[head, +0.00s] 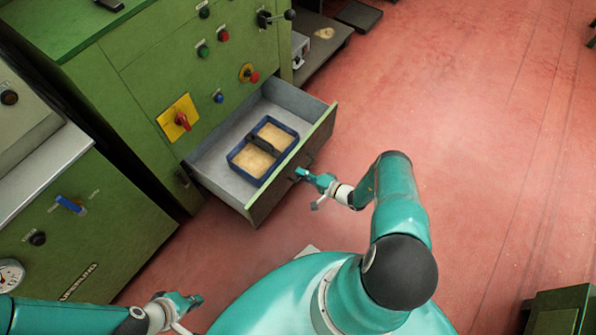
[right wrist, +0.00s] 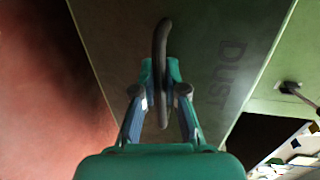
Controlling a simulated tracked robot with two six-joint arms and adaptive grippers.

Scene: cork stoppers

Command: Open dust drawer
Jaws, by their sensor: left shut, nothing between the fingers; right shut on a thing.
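The dust drawer (head: 318,138) stands pulled out from the green cabinet (head: 145,75) in the head view. Its front reads "DUST" in the right wrist view (right wrist: 228,75). A blue-rimmed tray (head: 234,163) with a divider and tan granular contents sits in it. My right gripper (head: 302,173) is at the drawer's front and shut on the dark curved handle (right wrist: 163,38), which passes between its fingers in the right wrist view. My left gripper (head: 194,299) is shut and empty at the lower left, apart from the drawer.
A second green cabinet (head: 110,225) with a grey top stands at the left. The red floor (head: 470,150) right of the drawer is largely clear. A green box (head: 560,310) stands at the lower right corner. Knobs and a red switch on a yellow plate (head: 179,117) stick out above the drawer.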

